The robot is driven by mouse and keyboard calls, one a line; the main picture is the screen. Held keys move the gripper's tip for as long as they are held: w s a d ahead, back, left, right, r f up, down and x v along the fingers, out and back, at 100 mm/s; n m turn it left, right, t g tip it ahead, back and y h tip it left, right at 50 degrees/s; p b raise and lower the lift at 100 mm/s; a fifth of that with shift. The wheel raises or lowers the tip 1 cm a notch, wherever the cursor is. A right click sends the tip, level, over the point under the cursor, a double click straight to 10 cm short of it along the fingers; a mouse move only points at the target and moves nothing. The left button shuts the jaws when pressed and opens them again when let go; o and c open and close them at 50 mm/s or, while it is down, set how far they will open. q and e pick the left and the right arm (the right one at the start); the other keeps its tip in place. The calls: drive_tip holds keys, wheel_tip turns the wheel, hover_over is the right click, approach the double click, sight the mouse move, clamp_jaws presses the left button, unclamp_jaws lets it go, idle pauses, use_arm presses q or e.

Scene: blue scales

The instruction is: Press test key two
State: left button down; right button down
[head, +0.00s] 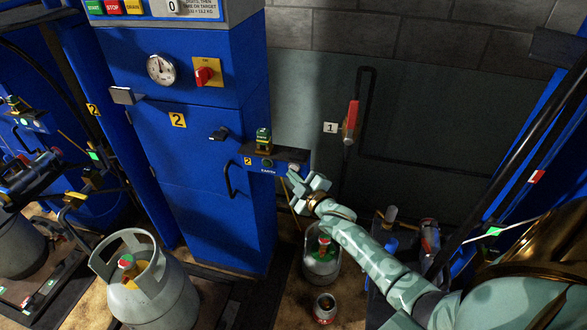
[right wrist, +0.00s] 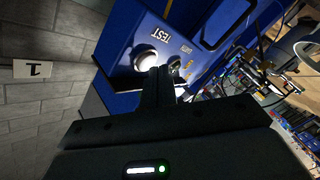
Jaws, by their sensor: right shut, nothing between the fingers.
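Test key two is a pale round button (right wrist: 152,64) beside the word TEST on a blue box in the right wrist view. In the head view that small blue box (head: 279,158), tagged 2, juts from the right side of the blue cabinet. My right gripper (head: 297,181) is shut and empty, right at the box's right end, and covers part of it. In the right wrist view its dark fingertips (right wrist: 159,72) overlap the button's edge. I cannot tell whether they touch it. My left gripper is not in view.
The blue cabinet (head: 210,150) bears a gauge (head: 161,69) and a red switch (head: 204,76). Grey gas cylinders stand below, one (head: 160,295) at front left and one (head: 321,262) under my right arm. A red-handled lever (head: 351,121) is on the back wall.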

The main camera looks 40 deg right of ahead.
drive_tip(key=shift+w+d, duration=0.25)
drive_tip(key=shift+d, duration=0.05)
idle(0.6)
drive_tip(key=shift+s+a+p, duration=0.35)
drive_tip(key=shift+s+a, duration=0.2)
drive_tip(key=shift+a, duration=0.05)
drive_tip(key=shift+s+a+p, duration=0.95)
drive_tip(key=shift+s+a, duration=0.7)
drive_tip(key=shift+a, duration=0.25)
